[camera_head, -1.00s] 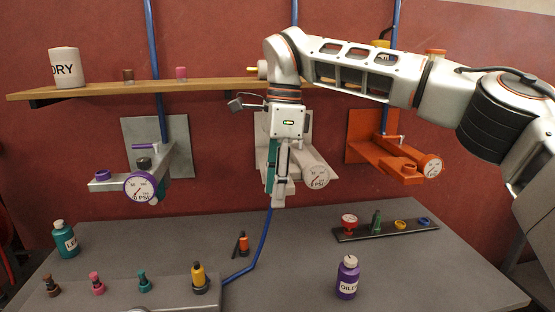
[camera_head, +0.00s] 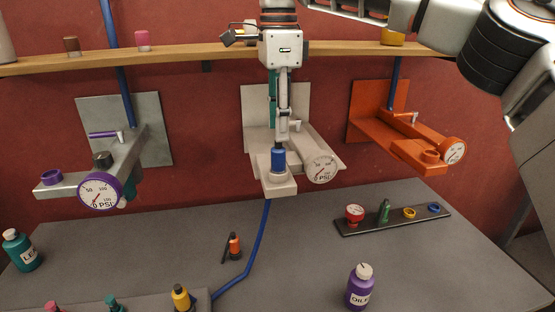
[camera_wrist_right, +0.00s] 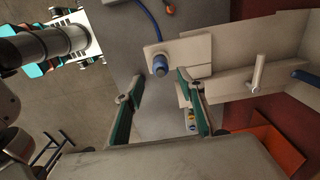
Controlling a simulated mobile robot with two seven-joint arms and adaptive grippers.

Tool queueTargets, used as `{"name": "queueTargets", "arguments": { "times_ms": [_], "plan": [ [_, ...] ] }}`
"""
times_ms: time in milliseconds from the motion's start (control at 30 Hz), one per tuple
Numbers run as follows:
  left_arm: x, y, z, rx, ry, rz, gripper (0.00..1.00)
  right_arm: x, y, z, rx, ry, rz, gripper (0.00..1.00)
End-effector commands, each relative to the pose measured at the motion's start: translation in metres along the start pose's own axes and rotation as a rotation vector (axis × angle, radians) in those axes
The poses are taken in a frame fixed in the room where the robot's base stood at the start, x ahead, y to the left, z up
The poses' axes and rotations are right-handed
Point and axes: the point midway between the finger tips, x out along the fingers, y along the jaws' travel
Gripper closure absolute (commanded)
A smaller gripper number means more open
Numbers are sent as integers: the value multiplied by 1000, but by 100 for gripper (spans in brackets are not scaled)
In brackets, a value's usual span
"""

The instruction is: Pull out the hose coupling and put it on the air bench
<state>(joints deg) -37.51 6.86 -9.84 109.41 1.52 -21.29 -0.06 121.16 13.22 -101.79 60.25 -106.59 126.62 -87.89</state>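A blue cylindrical coupling (camera_head: 278,159) stands upright in the end of the white wall fixture (camera_head: 276,185); it also shows in the right wrist view (camera_wrist_right: 160,67). A blue hose (camera_head: 260,235) runs from below this fixture to the grey bench (camera_head: 310,255). My right gripper (camera_head: 282,143) points down just above the coupling in the head view. In the wrist view its two green-lined fingers (camera_wrist_right: 157,92) are spread apart with nothing between them, and the coupling lies beyond their tips.
A purple-gauge fixture (camera_head: 130,165) is on the left and an orange fixture (camera_head: 405,142) on the right. A wooden shelf (camera_head: 180,60) crosses above. A purple bottle (camera_head: 360,290), a black strip (camera_head: 390,225) of small parts and an orange-black piece (camera_head: 234,246) occupy the bench.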

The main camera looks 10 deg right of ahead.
Motion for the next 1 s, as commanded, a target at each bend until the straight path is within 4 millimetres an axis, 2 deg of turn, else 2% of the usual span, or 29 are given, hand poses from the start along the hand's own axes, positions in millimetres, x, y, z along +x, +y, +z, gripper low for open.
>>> {"name": "queueTargets", "arguments": {
  "times_ms": [267,800,1000],
  "plan": [
    [0,0,0,0,0,0,44,7,0,0,-2,-1,2,61],
    [2,2,-1,-1,6,2,44,73,0,0,-1,-1,2,61],
    [2,4,-4,-1,12,5,44,87,0,0,0,-1,1,61]
  ]
}}
